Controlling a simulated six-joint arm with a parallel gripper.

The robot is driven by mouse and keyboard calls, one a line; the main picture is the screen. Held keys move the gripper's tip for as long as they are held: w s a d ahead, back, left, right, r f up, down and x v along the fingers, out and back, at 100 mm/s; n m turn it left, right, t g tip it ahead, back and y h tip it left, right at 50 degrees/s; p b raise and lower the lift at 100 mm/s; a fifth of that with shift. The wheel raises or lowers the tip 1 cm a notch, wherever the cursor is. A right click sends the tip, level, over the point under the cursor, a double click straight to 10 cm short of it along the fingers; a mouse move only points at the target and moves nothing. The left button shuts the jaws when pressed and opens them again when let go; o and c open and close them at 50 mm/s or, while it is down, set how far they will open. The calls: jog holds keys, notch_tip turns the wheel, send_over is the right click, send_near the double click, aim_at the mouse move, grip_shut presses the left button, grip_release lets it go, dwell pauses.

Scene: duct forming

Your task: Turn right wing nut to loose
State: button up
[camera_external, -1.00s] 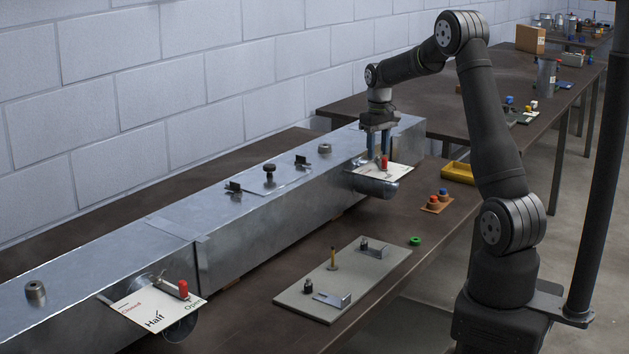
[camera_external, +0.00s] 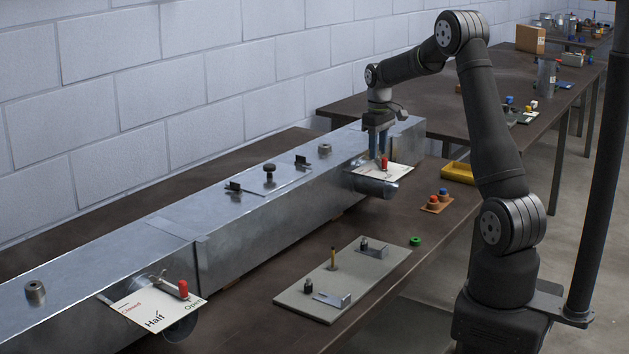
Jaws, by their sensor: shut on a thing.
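My gripper (camera_external: 378,155) points straight down over the right damper's label plate (camera_external: 398,172) at the far end of the metal duct (camera_external: 215,245). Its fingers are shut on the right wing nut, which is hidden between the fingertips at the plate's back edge. The red lever handle (camera_external: 384,163) stands upright just right of the fingers. A round duct stub (camera_external: 375,187) sticks out under the plate.
The left damper's plate (camera_external: 150,312), with a red handle (camera_external: 183,289), is at the near end. A knobbed access panel (camera_external: 270,172) lies on the duct top. A grey board (camera_external: 310,293), green ring (camera_external: 415,241) and yellow bin (camera_external: 456,175) are on the table.

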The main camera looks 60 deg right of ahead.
jog(key=o, duration=1)
notch_tip(320, 180, up, 18)
jog(key=shift+f, duration=0.25)
notch_tip(320, 180, down, 18)
jog(key=shift+r, duration=0.2)
dwell(0.3)
jog(key=shift+r, duration=0.1)
